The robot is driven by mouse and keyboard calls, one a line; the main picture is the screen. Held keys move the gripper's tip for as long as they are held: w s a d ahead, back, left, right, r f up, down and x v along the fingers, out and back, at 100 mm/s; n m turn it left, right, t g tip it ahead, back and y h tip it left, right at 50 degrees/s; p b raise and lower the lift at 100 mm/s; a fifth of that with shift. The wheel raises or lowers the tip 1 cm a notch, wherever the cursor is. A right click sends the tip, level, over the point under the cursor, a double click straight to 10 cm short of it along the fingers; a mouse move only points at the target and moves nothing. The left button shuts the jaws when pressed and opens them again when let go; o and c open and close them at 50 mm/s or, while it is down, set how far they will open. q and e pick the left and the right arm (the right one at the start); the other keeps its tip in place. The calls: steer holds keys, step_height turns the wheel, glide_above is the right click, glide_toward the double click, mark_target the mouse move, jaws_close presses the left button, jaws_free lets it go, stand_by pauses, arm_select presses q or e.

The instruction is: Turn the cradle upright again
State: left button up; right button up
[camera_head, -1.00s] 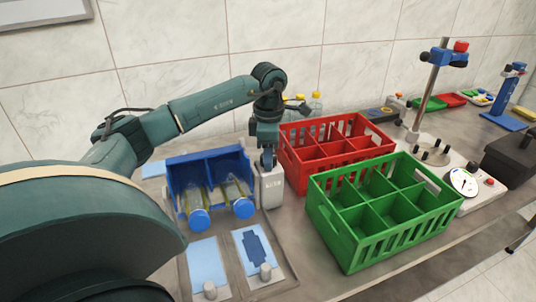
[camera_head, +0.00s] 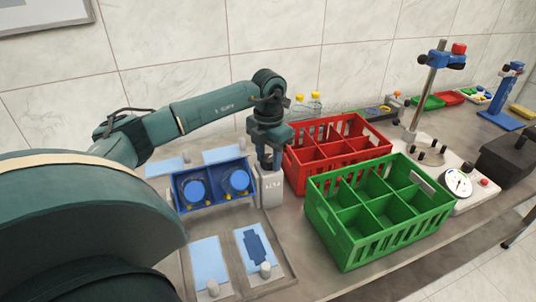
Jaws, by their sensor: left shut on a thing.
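The blue cradle (camera_head: 214,201) stands at the left of the bench and holds two bottles side by side. Their blue caps, the left one (camera_head: 195,190) and the right one (camera_head: 237,181), face toward the camera. The cradle looks partly tilted, and its walls hide most of the bottles. My left gripper (camera_head: 267,163) points down at the cradle's right side, above a pale support block (camera_head: 272,188). It is shut on a part of the cradle there, which the fingers mostly hide. My right gripper is not in view.
A red crate (camera_head: 342,182) and a green crate (camera_head: 347,241) stand to the right of the cradle. Clear bottles with yellow caps (camera_head: 315,104) stand behind. A press stand (camera_head: 428,92) is farther right.

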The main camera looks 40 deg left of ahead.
arm_select(q)
steer(key=o, duration=0.7)
steer(key=shift+o, duration=0.9)
steer(key=m, duration=1)
steer(key=shift+c, duration=0.4)
